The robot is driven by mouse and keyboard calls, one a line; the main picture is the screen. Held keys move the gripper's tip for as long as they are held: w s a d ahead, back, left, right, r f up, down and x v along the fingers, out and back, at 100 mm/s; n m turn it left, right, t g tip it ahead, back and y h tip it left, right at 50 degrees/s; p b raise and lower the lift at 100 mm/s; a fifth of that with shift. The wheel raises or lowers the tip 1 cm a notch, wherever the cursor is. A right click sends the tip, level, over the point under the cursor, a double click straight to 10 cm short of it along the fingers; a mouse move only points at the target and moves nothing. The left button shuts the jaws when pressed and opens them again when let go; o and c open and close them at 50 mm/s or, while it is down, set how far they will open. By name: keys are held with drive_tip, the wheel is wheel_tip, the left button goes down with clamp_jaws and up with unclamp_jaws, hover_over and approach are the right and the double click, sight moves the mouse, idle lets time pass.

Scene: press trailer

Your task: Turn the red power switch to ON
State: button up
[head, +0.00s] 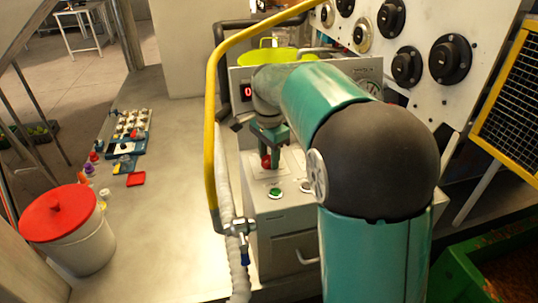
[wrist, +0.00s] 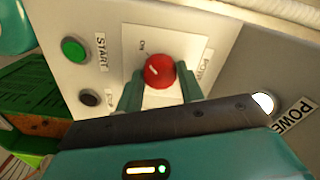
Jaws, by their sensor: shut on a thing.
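The red power switch (wrist: 160,71) is a round red knob with a white pointer line on a white plate (wrist: 122,62) with an ON mark and a partly hidden power label. In the wrist view the pointer line slants toward the upper left, toward the ON mark. My gripper (wrist: 158,84) has one finger on each side of the knob and is shut on it. In the head view the red switch (head: 266,161) shows below my gripper (head: 268,150) on top of the grey control box, partly covered by the fingers.
A green START button (wrist: 73,50) and a black button (wrist: 89,98) sit beside the switch plate. A lit white lamp (wrist: 263,102) is on the other side. A yellow rail (head: 211,130) and a hose stand left of the box. A red-lidded bucket (head: 67,235) stands far left.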

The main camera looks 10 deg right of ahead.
sight(269, 158)
drive_tip(key=shift+r, duration=0.1)
drive_tip(key=o, duration=1)
wheel_tip(269, 158, up, 14)
drive_tip(key=shift+f, duration=0.1)
